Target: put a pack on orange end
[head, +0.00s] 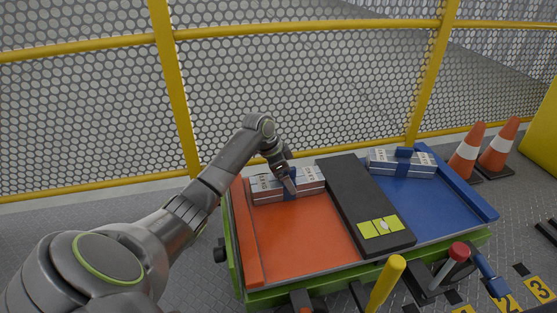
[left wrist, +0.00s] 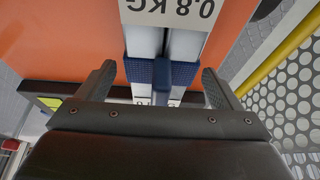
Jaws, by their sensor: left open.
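A grey-white pack (head: 262,187) with a blue strap lies on the orange end (head: 300,233) of the trailer, at its back edge. My left gripper (head: 288,184) is at the middle of this pack, over the strap. In the left wrist view the gripper (left wrist: 157,80) is open, with one finger on each side of the blue strap grip (left wrist: 168,74) and gaps on both sides. The pack (left wrist: 175,14) there shows "0.8 KG". A second pack (head: 385,167) with a blue grip sits on the blue end (head: 425,200). My right gripper is not seen.
A black bar (head: 350,195) with a yellow-green level panel (head: 380,228) divides the two ends. A yellow-framed mesh fence (head: 300,85) stands behind. Cones (head: 468,150) stand at the right. A yellow handle (head: 387,280) and a red-topped lever (head: 458,252) rise in front.

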